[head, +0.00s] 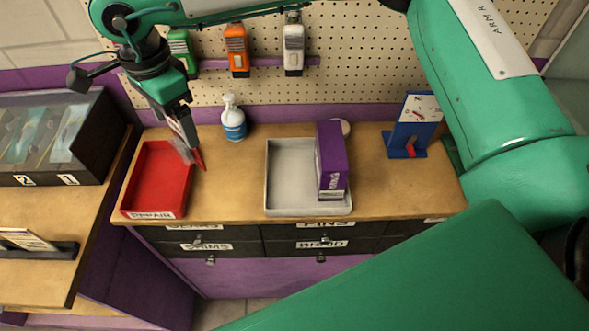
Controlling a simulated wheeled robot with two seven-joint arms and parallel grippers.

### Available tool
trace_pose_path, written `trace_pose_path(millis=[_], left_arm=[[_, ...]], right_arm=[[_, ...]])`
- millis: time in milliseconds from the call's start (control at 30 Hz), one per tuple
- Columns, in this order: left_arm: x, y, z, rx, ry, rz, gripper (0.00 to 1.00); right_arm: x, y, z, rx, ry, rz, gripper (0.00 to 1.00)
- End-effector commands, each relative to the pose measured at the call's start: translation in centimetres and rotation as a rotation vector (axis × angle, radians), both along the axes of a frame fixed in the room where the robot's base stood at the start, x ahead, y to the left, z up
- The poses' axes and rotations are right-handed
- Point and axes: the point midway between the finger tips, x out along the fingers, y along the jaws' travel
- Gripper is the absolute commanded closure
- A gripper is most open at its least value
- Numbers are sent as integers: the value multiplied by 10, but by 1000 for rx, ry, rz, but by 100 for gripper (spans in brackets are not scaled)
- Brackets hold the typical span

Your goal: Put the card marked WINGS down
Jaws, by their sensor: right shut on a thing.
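My right gripper (190,143) points down above the back right corner of the red tray (152,184). It is shut on a thin, partly see-through piece (181,150), with a narrow red part (199,160) at its side. The piece is small and nearly edge-on, and I cannot read any marking on it. A pale card (27,239) leans in a black holder (62,251) on the left bench; its writing is not readable. I can make out no card clearly marked WINGS. My left gripper is not in view.
A grey tray (285,209) holds an upright purple box (332,160). A spray bottle (233,118) stands at the back, a blue stand (408,140) at the right. A black display case (60,150) is on the left bench. Bare wood (225,185) lies between the trays.

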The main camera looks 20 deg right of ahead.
Motion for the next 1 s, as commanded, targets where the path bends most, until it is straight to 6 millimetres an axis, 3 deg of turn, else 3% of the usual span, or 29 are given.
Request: trace_pose_path(millis=[400,533,767,1000], left_arm=[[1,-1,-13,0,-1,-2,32],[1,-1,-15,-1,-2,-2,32],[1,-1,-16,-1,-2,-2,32],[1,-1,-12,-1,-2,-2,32]], right_arm=[[0,-140,29,12,3,21,42],[-2,-176,34,13,3,6,42],[-5,-205,35,13,2,-8,42],[-6,-206,4,14,6,-7,42]])
